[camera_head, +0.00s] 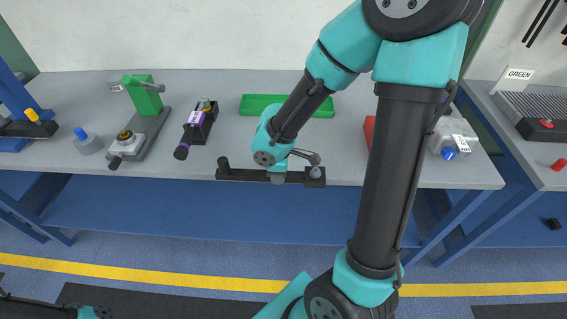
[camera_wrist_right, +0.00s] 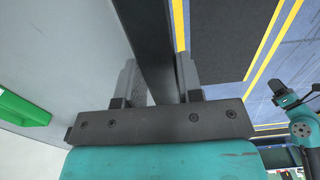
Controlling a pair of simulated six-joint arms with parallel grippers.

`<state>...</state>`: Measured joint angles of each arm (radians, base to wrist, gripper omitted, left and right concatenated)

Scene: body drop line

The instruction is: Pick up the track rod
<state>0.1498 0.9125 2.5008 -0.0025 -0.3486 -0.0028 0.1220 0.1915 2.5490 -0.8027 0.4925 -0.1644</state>
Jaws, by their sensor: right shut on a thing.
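A long dark bar, which I take to be the track rod (camera_head: 240,175), lies level across the front edge of the table in the head view. It has a short upright stub at its left end and a block with a round grey knob at its right end. My right gripper (camera_head: 278,179) is shut on the bar near its middle. In the right wrist view the bar (camera_wrist_right: 150,45) runs between the two fingers (camera_wrist_right: 160,85). I cannot tell whether it touches the table.
A green tray (camera_head: 255,103) lies behind the gripper. A purple-banded black part (camera_head: 196,127) and a grey-green fixture (camera_head: 143,125) stand to the left. A silver part with a blue cap (camera_head: 453,140) is at the right. My right arm hides part of a red object (camera_head: 369,128).

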